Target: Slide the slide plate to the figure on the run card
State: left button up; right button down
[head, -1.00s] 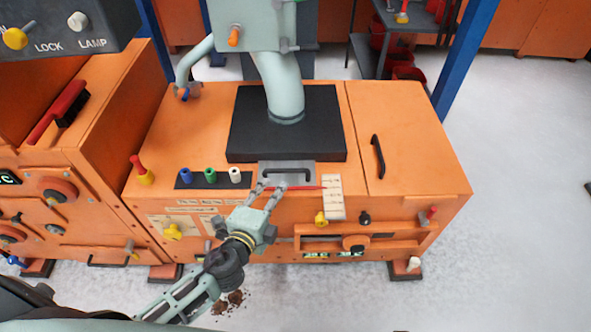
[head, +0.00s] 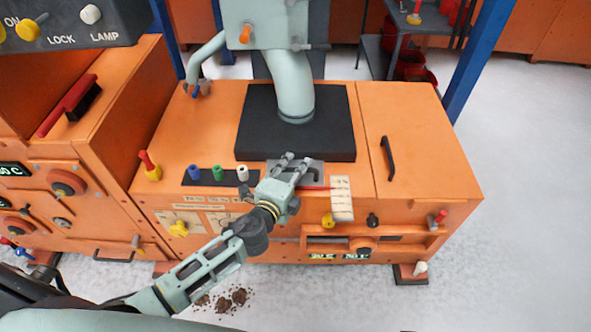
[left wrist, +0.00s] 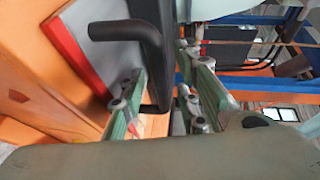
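The slide plate (head: 317,181) is a grey plate with a red front edge, set in the orange housing in front of the black block. Its black bar handle shows large in the left wrist view (left wrist: 150,50), beside the plate's grey face and red edge (left wrist: 78,62). My left gripper (head: 293,160) is over the plate, fingers apart. In the wrist view its green fingers (left wrist: 160,100) lie either side of the handle; contact is unclear. A cream strip with printed marks (head: 342,197) lies right of the plate. I cannot identify the run card. My right gripper is out of view.
Blue, green and white knobs (head: 218,173) stand left of the plate, with a red-and-yellow knob (head: 150,167) farther left. A black lid handle (head: 388,158) is at right. A grey pipe (head: 294,90) rises from the black block (head: 255,130). Lit displays sit low on the front.

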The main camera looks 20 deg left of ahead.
pick_arm(q)
grip_shut()
dwell(0.5)
jog(key=shift+s+d+f, duration=0.1)
jog(key=shift+s+d, duration=0.1)
jog(key=shift+s, duration=0.45)
jog(key=shift+s+d, duration=0.15)
jog(key=shift+s, duration=0.45)
grip_release()
jog(key=shift+w, duration=0.1)
jog(key=v, duration=1.2)
jog(key=shift+f, duration=0.1)
